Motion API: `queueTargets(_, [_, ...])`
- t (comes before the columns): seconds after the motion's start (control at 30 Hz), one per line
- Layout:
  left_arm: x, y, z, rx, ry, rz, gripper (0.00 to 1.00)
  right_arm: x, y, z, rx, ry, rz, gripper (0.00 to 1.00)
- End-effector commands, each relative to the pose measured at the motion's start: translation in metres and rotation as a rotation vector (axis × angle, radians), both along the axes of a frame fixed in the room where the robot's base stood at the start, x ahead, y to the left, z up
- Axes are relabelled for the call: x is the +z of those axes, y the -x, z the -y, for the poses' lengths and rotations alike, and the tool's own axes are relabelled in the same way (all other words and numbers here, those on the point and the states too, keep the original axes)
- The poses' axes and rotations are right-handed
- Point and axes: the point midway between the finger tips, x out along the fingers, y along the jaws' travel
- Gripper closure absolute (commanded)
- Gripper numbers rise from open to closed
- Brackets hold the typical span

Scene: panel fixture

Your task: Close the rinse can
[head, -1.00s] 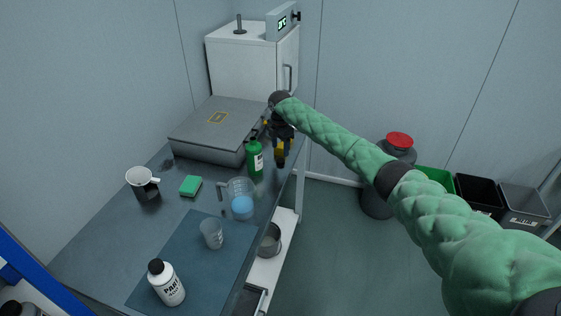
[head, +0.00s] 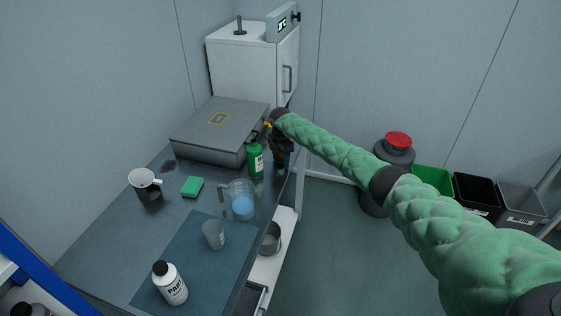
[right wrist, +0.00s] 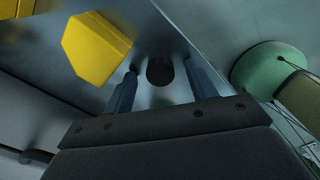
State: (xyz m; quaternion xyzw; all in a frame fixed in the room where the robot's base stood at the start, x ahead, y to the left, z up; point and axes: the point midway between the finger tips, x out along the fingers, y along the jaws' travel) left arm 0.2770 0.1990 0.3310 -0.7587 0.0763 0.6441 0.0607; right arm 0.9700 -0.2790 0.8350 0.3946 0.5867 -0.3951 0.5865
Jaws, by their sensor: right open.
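The likeliest rinse can is a green bottle-shaped can (head: 256,161) with a white label, standing near the back right edge of the bench; its label is too small to read, and I cannot tell whether its mouth is open. My right gripper (head: 281,160) points down just right of the green can, apart from it, at the bench's right edge. In the right wrist view its two fingers (right wrist: 160,90) are apart, with a dark round thing (right wrist: 160,70) showing between them. I cannot tell if that is a cap. My left gripper is out of view.
A grey flat box (head: 205,135) sits behind the can. A blue-filled beaker (head: 242,205), green sponge (head: 192,187), pot (head: 144,184), cup (head: 213,235) and white paint bottle (head: 170,285) stand in front. A yellow block (right wrist: 95,48) is close to the wrist camera.

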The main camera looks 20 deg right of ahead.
Motion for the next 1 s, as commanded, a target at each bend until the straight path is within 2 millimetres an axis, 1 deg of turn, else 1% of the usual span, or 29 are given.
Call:
queueTargets(0.37, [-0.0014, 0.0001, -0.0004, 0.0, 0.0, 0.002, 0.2, -0.0023, 0.0, -0.0003, 0.0, 0.0, 0.001, 0.43])
queueTargets(0.4, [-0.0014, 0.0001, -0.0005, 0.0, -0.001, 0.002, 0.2, -0.0023, 0.0001, -0.0004, 0.0, 0.0, 0.001, 0.47])
queueTargets(0.47, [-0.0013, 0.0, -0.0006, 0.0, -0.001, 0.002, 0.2, -0.0023, 0.0001, -0.0004, 0.0, 0.0, 0.001, 0.59])
queueTargets(0.6, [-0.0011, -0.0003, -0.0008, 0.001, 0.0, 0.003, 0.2, -0.0022, 0.0001, -0.0004, 0.0, 0.0, 0.001, 0.86])
queueTargets(0.63, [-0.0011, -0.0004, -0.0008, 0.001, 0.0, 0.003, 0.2, -0.0022, 0.0001, -0.0004, 0.0, 0.0, 0.001, 0.91])
queueTargets(1.0, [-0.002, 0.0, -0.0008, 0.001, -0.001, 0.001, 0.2, -0.0015, 0.0, -0.0004, 0.0, 0.0, 0.001, 0.91])
